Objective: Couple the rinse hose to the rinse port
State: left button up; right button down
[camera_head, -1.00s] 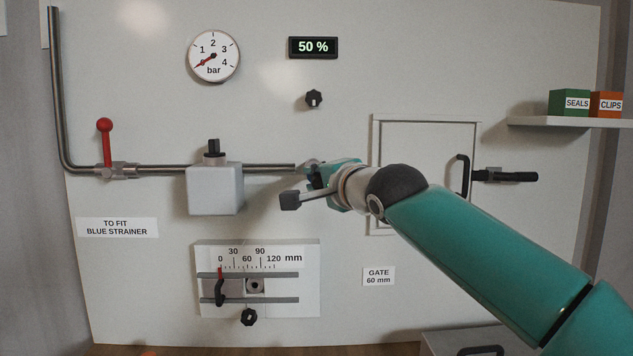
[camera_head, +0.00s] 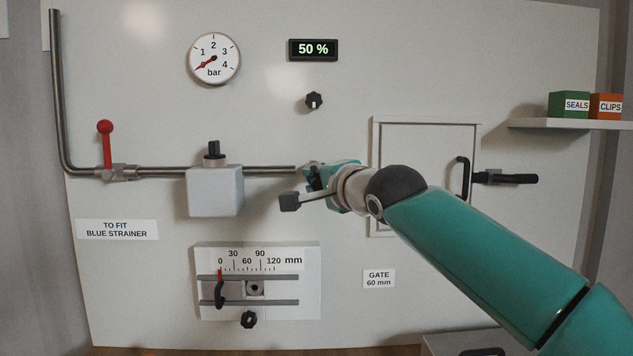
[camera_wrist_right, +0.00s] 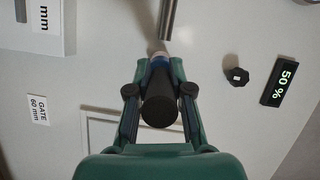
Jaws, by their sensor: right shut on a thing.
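My right gripper (camera_head: 318,175) is at the wall panel, just right of the open end of a horizontal steel pipe (camera_head: 270,168). In the right wrist view the gripper (camera_wrist_right: 159,90) is shut on a black cylindrical piece (camera_wrist_right: 160,108) with a blue band and a pale tip. The tip sits close to the steel pipe end (camera_wrist_right: 168,22), slightly to one side of its line. No length of hose shows, and nothing is labelled as the rinse port. My left gripper is not in view.
A pale box (camera_head: 215,192) with a black knob sits on the pipe, and a red-handled valve (camera_head: 105,150) is further left. A hatch (camera_head: 425,150) with a black handle is behind my right arm. A slide gauge (camera_head: 258,283) is below.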

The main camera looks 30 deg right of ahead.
jog(key=shift+w+d+p, duration=0.45)
jog(key=shift+w+p, duration=0.1)
jog(key=shift+w, duration=0.15)
jog(key=shift+w+d+p, duration=0.45)
jog(key=shift+w+p, duration=0.1)
jog(key=shift+w, duration=0.15)
jog(key=c, duration=1)
grip_release()
